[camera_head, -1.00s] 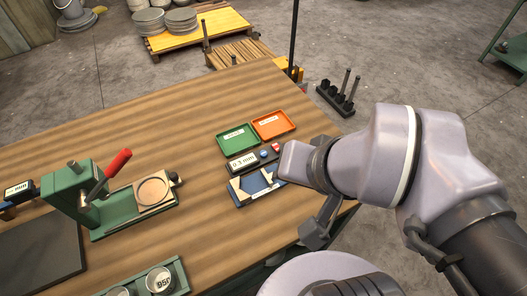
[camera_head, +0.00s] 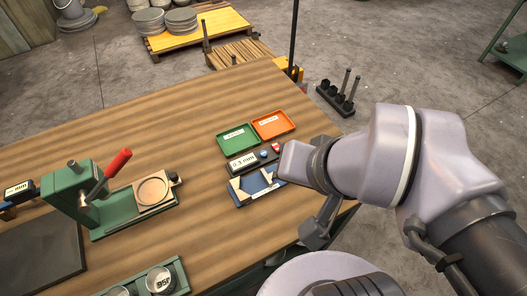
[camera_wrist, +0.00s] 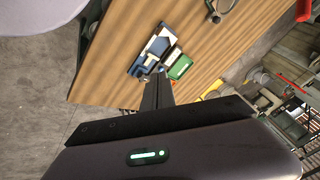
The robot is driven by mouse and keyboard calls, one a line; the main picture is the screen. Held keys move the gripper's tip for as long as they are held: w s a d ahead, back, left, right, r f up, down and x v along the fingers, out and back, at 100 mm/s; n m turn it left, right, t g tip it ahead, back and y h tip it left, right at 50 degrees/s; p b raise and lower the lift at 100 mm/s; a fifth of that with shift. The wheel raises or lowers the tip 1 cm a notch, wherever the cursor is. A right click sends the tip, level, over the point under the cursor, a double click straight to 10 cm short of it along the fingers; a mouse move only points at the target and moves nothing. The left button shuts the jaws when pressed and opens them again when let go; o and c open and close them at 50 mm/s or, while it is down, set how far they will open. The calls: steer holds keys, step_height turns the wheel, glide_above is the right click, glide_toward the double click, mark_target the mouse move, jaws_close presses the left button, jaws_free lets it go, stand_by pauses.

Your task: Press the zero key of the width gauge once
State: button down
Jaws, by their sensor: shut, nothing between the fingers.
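The width gauge has a blue base (camera_head: 256,187) with pale jaws and a dark bar behind it, near the table's right edge. The bar carries a white display (camera_head: 243,162), a blue key (camera_head: 264,154) and a red key (camera_head: 276,148). Which key is zero is too small to read. The end of my arm covers the area just right of the keys. The gauge also shows in the wrist view (camera_wrist: 149,50), just beyond my gripper (camera_wrist: 158,76). My gripper is shut and empty, pointing toward the gauge. Contact with a key cannot be seen.
A green tray (camera_head: 238,138) and an orange tray (camera_head: 273,124) lie behind the gauge. A green press (camera_head: 70,190) with a red-handled lever stands on the left. A green rack (camera_head: 180,272) with cups is at the front. The wooden table between them is clear.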

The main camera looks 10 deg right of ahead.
steer(key=m+y+p, duration=0.1)
steer(key=m+y, duration=0.4)
steer(key=m, duration=2.5)
glide_above(267, 155)
step_height(267, 155, down, 12)
steer(key=r, duration=0.1)
steer(key=shift+f, duration=0.25)
step_height(267, 155, down, 8)
steer(key=b, duration=0.7)
steer(key=shift+b, duration=0.35)
steer(key=shift+f, duration=0.4)
steer(key=shift+f, duration=0.1)
